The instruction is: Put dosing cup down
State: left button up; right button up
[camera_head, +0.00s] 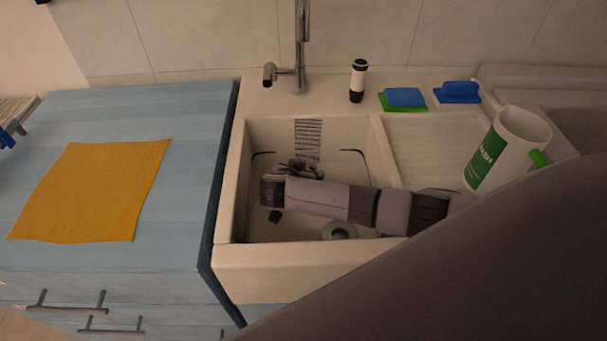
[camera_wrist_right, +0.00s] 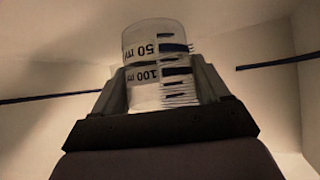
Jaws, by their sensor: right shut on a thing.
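The dosing cup (camera_wrist_right: 155,45) is clear, with dark lines and 50 and 100 ml marks that read upside down in the right wrist view. My right gripper (camera_wrist_right: 163,95) is shut on it, one finger on each side. In the head view, my right gripper (camera_head: 300,168) is in the white sink (camera_head: 262,258), near its back wall. A striped patch (camera_head: 308,138) shows just beyond it; I cannot tell whether it belongs to the cup. Whether the cup touches the sink is hidden.
A faucet (camera_head: 301,40) rises behind the sink. An orange cloth (camera_head: 90,190) lies on the blue counter (camera_head: 190,150), which is otherwise mostly clear.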

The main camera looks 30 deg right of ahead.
jog(key=shift+f, duration=0.15)
jog(key=shift+f, duration=0.2)
jog(key=o, duration=1.2)
jog(key=shift+r, duration=0.1)
jog(key=shift+r, duration=0.25)
jog(key=p+v, duration=0.1)
jog(key=v, duration=1.1)
jog(key=shift+f, duration=0.1)
jog(key=shift+w, duration=0.15)
